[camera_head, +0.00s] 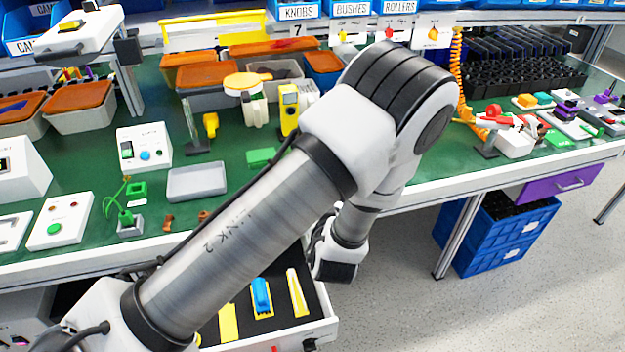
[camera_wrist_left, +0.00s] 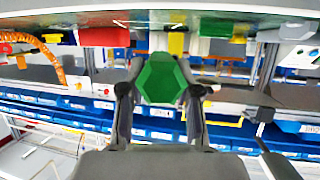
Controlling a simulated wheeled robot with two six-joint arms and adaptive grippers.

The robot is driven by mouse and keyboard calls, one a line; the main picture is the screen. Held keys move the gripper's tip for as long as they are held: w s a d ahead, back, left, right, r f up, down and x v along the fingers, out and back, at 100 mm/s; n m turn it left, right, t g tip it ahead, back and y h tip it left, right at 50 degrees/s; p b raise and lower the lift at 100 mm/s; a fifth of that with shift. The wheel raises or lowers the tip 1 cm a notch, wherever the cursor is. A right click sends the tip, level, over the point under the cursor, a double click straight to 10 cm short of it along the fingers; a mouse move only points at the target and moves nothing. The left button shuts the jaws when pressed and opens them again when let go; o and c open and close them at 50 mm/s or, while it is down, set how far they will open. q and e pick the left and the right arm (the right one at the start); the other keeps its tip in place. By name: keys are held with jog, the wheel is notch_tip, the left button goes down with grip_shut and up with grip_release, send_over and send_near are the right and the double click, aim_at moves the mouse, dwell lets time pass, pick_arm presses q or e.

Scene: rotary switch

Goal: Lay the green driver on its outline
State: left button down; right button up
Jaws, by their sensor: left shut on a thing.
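The green driver shows in the left wrist view as a green faceted handle end (camera_wrist_left: 160,80) between the two fingers. My left gripper (camera_wrist_left: 160,98) is shut on it. The rest of the driver is hidden. In the head view my left arm reaches across the bench front, and its dark wrist end (camera_head: 335,268) hangs beside the open drawer (camera_head: 318,328); the driver is not visible there. In the dark drawer lie a bare yellow outline (camera_head: 228,322), a blue driver (camera_head: 262,296) on a yellow patch, and a yellow strip (camera_head: 297,292) with a pale piece. My right gripper is not in view.
The green bench top (camera_head: 100,195) above the drawer holds a grey tray (camera_head: 196,181), white switch boxes (camera_head: 60,220) and orange-lidded bins (camera_head: 82,105). Blue crates (camera_head: 500,235) stand under the bench at right. My arm covers part of the drawer.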

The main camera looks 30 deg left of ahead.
pick_arm(q)
jog(key=w+a+n+g+y, duration=0.1)
jog(key=w+a, duration=0.2)
jog(key=w+a+f+n+y+p, duration=0.1)
jog(key=w+a, duration=0.2)
jog(key=w, duration=0.1)
jog(key=w+a+n+g+p, duration=0.1)
jog(key=w+a, duration=0.2)
jog(key=a, duration=0.1)
jog(key=shift+w+f+g+y, duration=0.3)
jog(key=shift+w+f+y, duration=0.1)
jog(key=f, duration=0.3)
jog(key=shift+w+a+f+p, duration=0.15)
jog(key=shift+w+f+p, duration=0.05)
jog(key=shift+p, duration=0.2)
jog(key=shift+s, duration=0.1)
jog(key=c, duration=0.8)
grip_release()
jog(key=shift+f, duration=0.1)
